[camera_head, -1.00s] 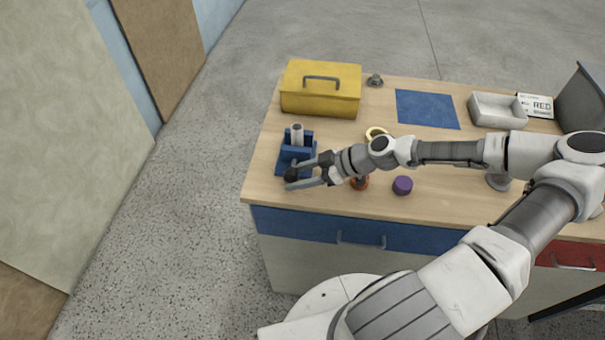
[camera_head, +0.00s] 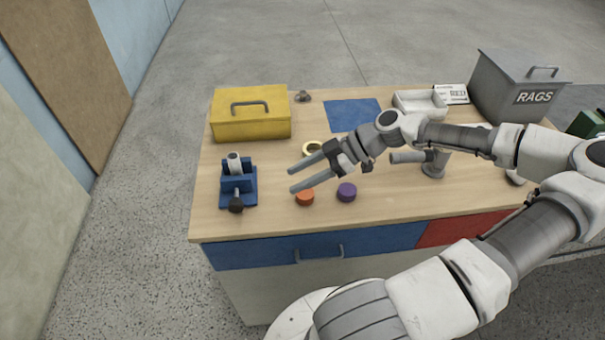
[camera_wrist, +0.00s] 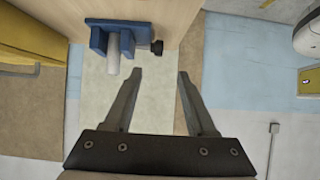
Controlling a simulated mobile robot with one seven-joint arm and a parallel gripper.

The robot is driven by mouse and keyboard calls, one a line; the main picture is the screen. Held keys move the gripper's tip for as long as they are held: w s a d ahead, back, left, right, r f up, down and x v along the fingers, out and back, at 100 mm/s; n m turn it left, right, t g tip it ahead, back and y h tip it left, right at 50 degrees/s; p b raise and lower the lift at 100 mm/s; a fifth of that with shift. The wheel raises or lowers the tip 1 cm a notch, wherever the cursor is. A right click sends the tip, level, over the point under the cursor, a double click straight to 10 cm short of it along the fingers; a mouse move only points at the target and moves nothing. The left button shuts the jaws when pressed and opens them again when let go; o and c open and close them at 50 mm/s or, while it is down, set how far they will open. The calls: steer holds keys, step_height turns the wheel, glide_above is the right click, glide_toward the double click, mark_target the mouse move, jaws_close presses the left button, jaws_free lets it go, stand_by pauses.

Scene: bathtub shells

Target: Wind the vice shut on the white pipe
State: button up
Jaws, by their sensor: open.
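The blue vice (camera_head: 247,187) stands at the left end of the workbench, with a black knob (camera_head: 236,205) on its front. The white pipe (camera_head: 234,162) stands upright between the vice jaws; I cannot tell whether both jaws press on it. My gripper (camera_head: 292,180) is open and empty, above the bench to the right of the vice and apart from the knob. In the wrist view the vice (camera_wrist: 98,40), pipe (camera_wrist: 113,62) and knob (camera_wrist: 157,47) lie beyond my open fingers (camera_wrist: 160,75).
A yellow toolbox (camera_head: 250,125) stands behind the vice. An orange disc (camera_head: 305,198), a purple disc (camera_head: 347,192) and a yellow ring (camera_head: 313,147) lie near my gripper. A blue mat (camera_head: 352,114), white tray (camera_head: 420,105) and grey rags bin (camera_head: 515,90) are farther right.

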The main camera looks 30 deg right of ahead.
steer(key=shift+s+d+r, duration=0.15)
steer(key=shift+d, duration=0.1)
steer(key=shift+a, duration=0.1)
